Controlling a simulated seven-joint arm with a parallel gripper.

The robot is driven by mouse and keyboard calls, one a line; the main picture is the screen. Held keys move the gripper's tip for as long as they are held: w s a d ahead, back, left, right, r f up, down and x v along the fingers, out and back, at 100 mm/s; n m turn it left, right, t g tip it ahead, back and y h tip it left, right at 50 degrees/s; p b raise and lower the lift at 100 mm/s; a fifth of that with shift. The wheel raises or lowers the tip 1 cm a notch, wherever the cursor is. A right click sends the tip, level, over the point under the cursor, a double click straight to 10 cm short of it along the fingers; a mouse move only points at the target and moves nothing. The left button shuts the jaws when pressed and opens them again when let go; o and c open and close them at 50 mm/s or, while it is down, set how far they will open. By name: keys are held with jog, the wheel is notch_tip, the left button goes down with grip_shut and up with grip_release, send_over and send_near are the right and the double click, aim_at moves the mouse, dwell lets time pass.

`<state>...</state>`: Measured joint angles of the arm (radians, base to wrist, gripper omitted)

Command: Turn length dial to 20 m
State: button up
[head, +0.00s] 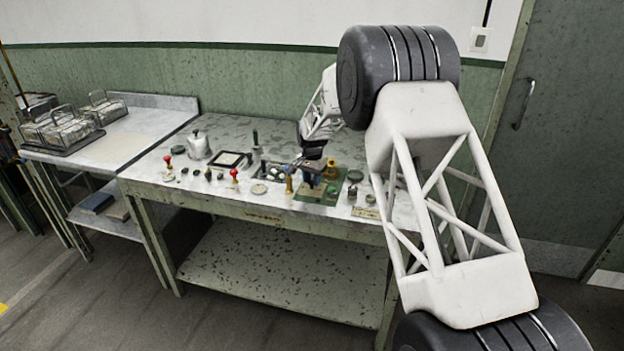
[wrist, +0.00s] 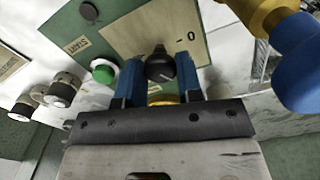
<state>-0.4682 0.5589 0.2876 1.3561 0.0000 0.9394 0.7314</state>
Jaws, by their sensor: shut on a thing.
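The length dial is a black knob (wrist: 160,66) on a beige and green panel (wrist: 215,48), with a "0" mark printed to its right in the wrist view. My gripper (wrist: 160,82) has its two blue fingers on either side of the knob and is shut on it. No 20 m mark can be read. In the head view my gripper (head: 312,176) is low over the green panel (head: 318,192) on the table; the knob is too small to tell there.
A green button (wrist: 103,71) beside a START label and metal knobs (wrist: 64,88) lie left of the dial. A blue-and-brass fitting (wrist: 305,55) stands close on the right.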

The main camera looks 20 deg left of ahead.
aim_at(312, 180)
jog(key=shift+r, duration=0.1)
jog(key=o, duration=0.9)
jog(key=shift+r, duration=0.1)
jog(key=shift+r, duration=3.75)
jog(key=shift+d+r, duration=0.1)
